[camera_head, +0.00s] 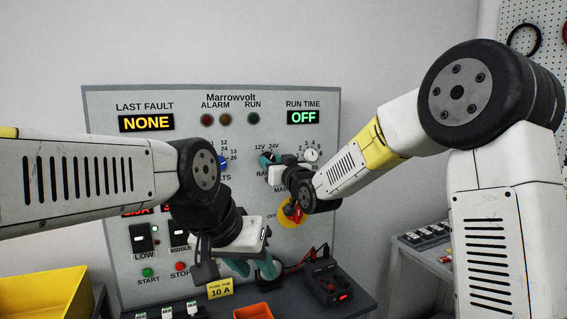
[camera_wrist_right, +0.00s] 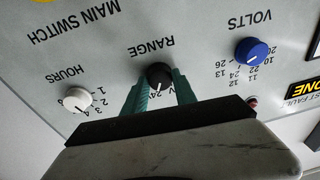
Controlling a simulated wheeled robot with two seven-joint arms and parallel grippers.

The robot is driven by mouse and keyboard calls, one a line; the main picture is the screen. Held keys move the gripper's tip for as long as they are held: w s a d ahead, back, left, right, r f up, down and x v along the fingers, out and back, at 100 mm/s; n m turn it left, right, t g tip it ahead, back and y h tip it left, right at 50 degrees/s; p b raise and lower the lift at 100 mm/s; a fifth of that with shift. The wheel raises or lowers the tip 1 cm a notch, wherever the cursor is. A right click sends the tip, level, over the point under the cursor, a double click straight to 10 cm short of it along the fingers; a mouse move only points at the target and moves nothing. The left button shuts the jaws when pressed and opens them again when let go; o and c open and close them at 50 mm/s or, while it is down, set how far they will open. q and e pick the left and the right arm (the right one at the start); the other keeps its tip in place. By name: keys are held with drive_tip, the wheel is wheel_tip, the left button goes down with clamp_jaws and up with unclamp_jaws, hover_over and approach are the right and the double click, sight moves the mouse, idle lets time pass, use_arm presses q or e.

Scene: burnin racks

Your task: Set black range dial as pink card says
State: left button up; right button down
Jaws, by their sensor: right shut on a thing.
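The black range dial (camera_wrist_right: 158,76) is in the right wrist view, which shows the panel upside down. My right gripper (camera_wrist_right: 156,90) has its teal fingers on both sides of the dial and is shut on it. Its white pointer line is at the 12V/24V label side; the exact setting is hard to tell because a finger partly covers the labels. In the head view my right gripper (camera_head: 279,160) is at the dial, under the 12V and 24V labels. My left gripper (camera_head: 253,268) hangs low before the panel, its teal fingers apart and empty. No pink card is visible.
The white hours dial (camera_wrist_right: 77,99) and blue volts dial (camera_wrist_right: 251,51) flank the range dial. A red switch on a yellow plate (camera_head: 290,216) is below. A yellow card (camera_head: 220,288) reads 10 A. A black meter (camera_head: 326,282) and orange bin (camera_head: 253,312) stand on the bench.

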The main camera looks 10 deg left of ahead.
drive_tip(key=shift+m, duration=0.3)
drive_tip(key=c, duration=1)
unclamp_jaws()
drive_tip(key=shift+s+d, duration=0.1)
drive_tip(key=v, duration=0.7)
drive_tip(key=shift+s+d, duration=0.15)
drive_tip(key=shift+s, duration=0.1)
drive_tip(key=shift+f, duration=0.1)
